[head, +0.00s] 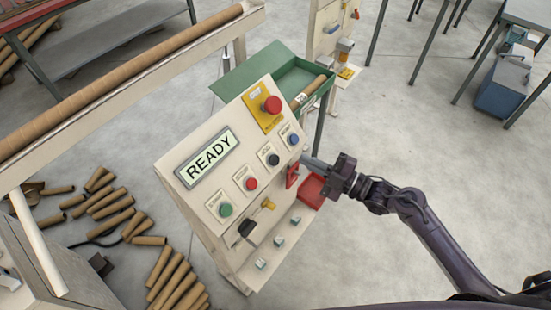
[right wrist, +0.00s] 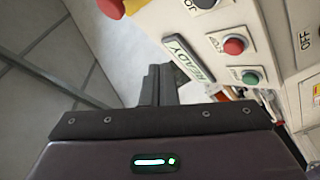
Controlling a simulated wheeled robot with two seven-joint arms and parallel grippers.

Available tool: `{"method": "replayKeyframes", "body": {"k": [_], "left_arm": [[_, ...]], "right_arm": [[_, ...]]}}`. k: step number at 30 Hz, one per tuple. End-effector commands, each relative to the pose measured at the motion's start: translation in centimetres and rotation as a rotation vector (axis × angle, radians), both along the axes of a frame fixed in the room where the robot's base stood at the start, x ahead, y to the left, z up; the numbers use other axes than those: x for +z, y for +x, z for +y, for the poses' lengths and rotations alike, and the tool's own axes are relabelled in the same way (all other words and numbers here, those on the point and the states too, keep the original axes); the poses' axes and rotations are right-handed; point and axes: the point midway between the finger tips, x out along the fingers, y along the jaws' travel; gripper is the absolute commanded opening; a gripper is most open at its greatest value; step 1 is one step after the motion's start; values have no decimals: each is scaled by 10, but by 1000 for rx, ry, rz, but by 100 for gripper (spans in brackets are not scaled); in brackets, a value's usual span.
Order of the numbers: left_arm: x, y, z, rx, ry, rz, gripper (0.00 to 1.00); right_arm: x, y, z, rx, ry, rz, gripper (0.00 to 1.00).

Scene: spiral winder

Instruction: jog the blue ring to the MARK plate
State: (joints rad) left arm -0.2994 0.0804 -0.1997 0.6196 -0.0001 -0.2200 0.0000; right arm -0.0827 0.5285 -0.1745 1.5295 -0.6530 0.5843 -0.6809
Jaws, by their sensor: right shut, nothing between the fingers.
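The cream control panel (head: 190,150) has a screen (head: 209,157) reading READY. Its row of push buttons includes a green one (head: 225,210), a red one (head: 251,183), a black one (head: 273,160) and a blue one (head: 293,139). My right gripper (head: 310,162) is beside the panel's right edge, near the blue button, shut and empty; I cannot tell whether it touches the panel. Its shut fingers show in the right wrist view (right wrist: 160,84), with the panel behind. I make out no blue ring and no MARK plate in either view. My left gripper is out of view.
A red mushroom button (head: 271,105) on a yellow plate tops the panel. A green tray (head: 230,78) stands behind it, and a red bin (head: 311,192) is below my gripper. A long brown tube (head: 120,74) runs along the left. Cut tubes (head: 112,205) litter the floor.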

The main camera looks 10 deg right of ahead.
Motion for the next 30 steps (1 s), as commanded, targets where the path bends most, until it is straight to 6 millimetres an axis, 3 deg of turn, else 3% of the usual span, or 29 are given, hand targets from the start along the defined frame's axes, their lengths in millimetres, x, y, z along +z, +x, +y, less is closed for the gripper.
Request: {"method": "replayKeyframes", "body": {"k": [8,22,30], "left_arm": [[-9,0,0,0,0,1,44],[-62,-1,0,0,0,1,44],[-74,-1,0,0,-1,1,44]], "right_arm": [[-9,5,5,-2,2,1,0],[-51,39,38,-2,0,0,0],[-58,48,47,-3,1,2,0]]}}
